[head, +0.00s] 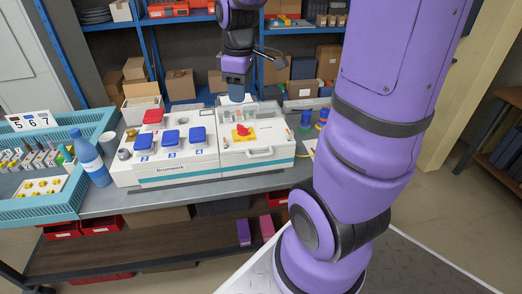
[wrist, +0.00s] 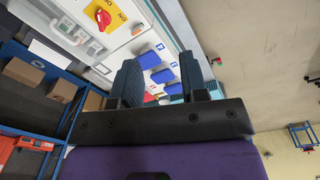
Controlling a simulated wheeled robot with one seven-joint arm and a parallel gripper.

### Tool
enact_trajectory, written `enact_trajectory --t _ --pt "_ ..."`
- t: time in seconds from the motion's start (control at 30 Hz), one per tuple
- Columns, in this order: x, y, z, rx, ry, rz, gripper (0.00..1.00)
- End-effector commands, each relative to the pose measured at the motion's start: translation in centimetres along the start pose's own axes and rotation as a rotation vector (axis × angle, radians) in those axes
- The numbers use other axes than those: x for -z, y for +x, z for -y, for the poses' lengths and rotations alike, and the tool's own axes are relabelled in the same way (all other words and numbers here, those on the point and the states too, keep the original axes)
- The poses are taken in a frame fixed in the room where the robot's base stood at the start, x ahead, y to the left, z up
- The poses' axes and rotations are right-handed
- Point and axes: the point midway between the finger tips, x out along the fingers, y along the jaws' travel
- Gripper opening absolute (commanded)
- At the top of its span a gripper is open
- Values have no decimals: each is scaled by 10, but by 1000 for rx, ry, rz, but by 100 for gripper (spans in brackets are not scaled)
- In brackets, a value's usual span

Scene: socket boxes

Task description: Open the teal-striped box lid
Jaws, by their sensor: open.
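The white box unit (head: 170,175) stands on the grey bench, with a teal stripe low along its front. Blue lids (head: 171,137) sit on its left part above numbers, and a red lid (head: 152,116) sits at the back left. Its right part (head: 262,155) has a red knob on a yellow plate and a front handle. I cannot tell for certain which lid the teal stripe marks. My gripper (head: 237,97) is above the unit's back edge, apart from the blue lids. In the wrist view its fingers (wrist: 160,80) are spread and empty, with blue lids (wrist: 163,75) beyond them.
A blue bottle (head: 89,158) and a teal tray (head: 35,209) with small parts stand left of the unit. Blue shelving (head: 150,50) with cardboard boxes rises behind. Small coloured items (head: 306,117) are at the right. My arm hides the bench's right end.

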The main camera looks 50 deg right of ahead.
Motion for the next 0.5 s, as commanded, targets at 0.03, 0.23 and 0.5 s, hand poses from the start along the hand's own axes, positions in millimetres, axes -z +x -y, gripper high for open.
enact_trajectory --t 0.03,0.23,0.5 --pt "-2 14 -11 25 -28 20 40" --pt "-12 68 -48 116 -176 63 40" --pt "-32 130 -80 224 -338 76 40"
